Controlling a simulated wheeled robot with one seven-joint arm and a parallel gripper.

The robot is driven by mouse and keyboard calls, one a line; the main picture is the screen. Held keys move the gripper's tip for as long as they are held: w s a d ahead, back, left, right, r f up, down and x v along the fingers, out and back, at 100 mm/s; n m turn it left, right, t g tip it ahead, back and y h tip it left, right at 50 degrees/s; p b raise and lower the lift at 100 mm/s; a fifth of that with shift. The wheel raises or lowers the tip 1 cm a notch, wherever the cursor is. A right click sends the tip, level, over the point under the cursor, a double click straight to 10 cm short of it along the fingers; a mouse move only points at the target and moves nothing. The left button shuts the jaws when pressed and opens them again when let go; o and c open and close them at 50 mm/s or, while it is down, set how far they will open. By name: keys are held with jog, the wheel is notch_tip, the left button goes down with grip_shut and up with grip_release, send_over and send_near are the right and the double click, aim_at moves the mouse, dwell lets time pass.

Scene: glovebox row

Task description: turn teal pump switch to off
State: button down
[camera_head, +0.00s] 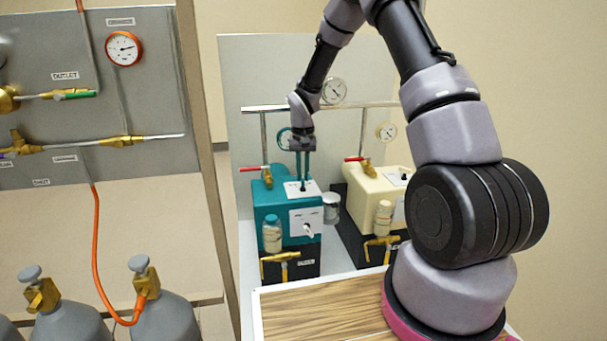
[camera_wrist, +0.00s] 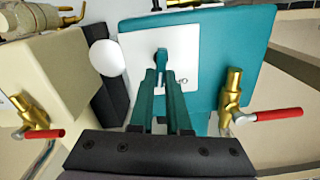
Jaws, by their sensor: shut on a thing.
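The teal pump (camera_head: 268,203) stands left of the cream pump in the head view; its teal body also shows in the wrist view (camera_wrist: 245,40). Its top carries a white switch plate (camera_head: 293,191), seen close up in the wrist view (camera_wrist: 190,60). My gripper (camera_head: 303,183) reaches down onto this plate from above. A small round mark shows on the plate beside the fingers.
The cream pump (camera_head: 368,195) stands close on the right. Red-handled brass valves (camera_head: 267,176) rise behind the pumps. A jar (camera_head: 272,234) and brass taps (camera_head: 280,261) are at the front. A wooden bench top (camera_head: 325,305) lies nearer. Gas cylinders (camera_head: 165,310) stand at left.

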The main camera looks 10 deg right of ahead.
jog(key=shift+a+n, duration=0.1)
jog(key=shift+n, duration=1)
jog(key=c, duration=0.9)
grip_release()
notch_tip(320, 180, up, 11)
jog(key=shift+f, duration=0.1)
